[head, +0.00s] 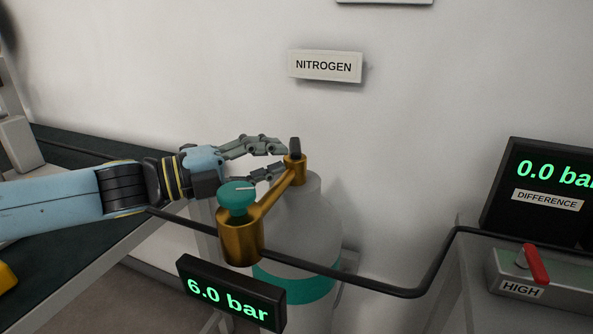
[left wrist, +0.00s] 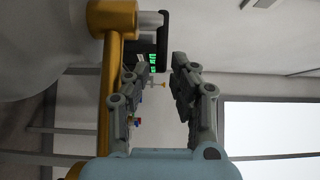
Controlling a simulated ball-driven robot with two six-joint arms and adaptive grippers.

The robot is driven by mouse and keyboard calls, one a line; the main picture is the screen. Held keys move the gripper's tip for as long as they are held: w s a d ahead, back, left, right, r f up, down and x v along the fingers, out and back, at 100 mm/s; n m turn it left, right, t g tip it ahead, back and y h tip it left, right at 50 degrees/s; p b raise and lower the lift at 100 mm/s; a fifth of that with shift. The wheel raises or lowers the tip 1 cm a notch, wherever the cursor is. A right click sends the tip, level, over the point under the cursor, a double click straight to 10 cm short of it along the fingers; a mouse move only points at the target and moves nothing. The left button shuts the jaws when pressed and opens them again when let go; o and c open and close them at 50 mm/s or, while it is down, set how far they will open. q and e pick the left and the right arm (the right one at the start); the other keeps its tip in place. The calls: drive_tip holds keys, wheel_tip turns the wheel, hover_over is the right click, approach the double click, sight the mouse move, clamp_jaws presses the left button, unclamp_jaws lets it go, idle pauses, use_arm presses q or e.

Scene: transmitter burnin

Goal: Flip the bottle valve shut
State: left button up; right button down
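The nitrogen bottle (head: 318,222) is a grey cylinder with a teal band, standing against the wall. On its top is a brass valve (head: 295,168) with a dark lever (head: 295,147) that stands upright. The brass valve also shows at the top left of the left wrist view (left wrist: 112,18), with a dark lever-like part (left wrist: 163,40) beside it. My left gripper (head: 279,161) is open, its fingertips just left of the valve and lever. In the left wrist view the fingers (left wrist: 152,92) are apart with nothing between them. Contact with the lever cannot be told. My right gripper is out of view.
A brass regulator (head: 241,238) with a teal knob (head: 237,198) stands in front, above a 6.0 bar display (head: 232,294). A black hose (head: 380,289) runs right to a bench with a red lever (head: 535,264) and a 0.0 bar display (head: 545,165). A dark-topped table (head: 70,142) is at left.

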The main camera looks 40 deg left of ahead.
sight(296, 148)
use_arm(q)
drive_tip(key=shift+b+x, duration=0.6)
drive_tip(key=shift+x, duration=0.55)
drive_tip(key=shift+w+r+p, duration=0.25)
drive_tip(key=shift+w+p, duration=0.1)
drive_tip(key=shift+p, duration=0.05)
drive_tip(key=shift+p+x, duration=0.3)
drive_tip(key=shift+x, duration=0.65)
drive_tip(key=shift+d+f, duration=0.1)
drive_tip(key=shift+f, duration=0.05)
clamp_jaws()
drive_tip(key=shift+f, duration=0.1)
